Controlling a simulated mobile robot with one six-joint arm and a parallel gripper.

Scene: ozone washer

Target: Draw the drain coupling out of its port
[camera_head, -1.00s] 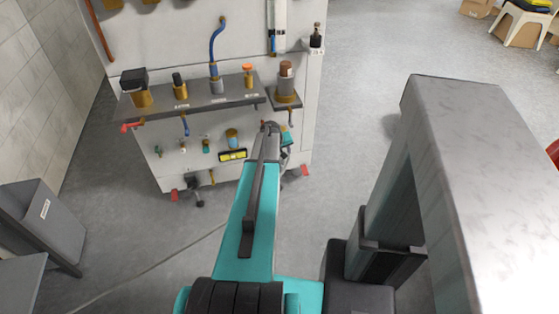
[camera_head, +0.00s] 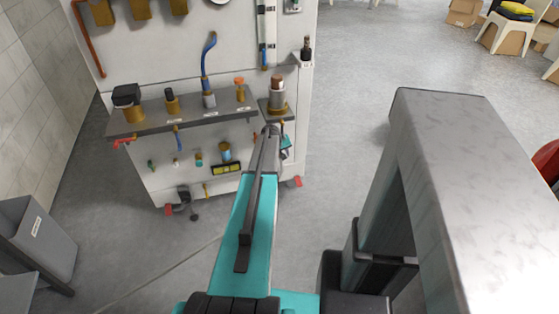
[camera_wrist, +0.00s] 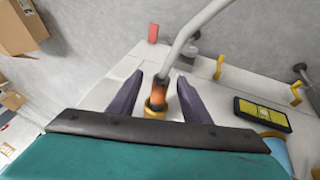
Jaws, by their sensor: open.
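In the wrist view, a copper-orange fitting (camera_wrist: 157,95), which looks like the drain coupling, stands in a brass collar (camera_wrist: 155,105) on the pale machine. A grey pipe (camera_wrist: 187,40) bends away from its upper end. My gripper (camera_wrist: 160,78) is open, with one dark finger on each side of the fitting and a gap visible on both sides. In the head view, my gripper (camera_head: 270,131) is at the lower right of the machine front and partly hidden by my own arm. I cannot make out the fitting there.
The machine (camera_head: 225,25) has a shelf (camera_head: 185,116) with several upright fittings. A brown-capped cylinder (camera_head: 278,92) stands close above my gripper. A grey bin (camera_head: 38,243) stands at left.

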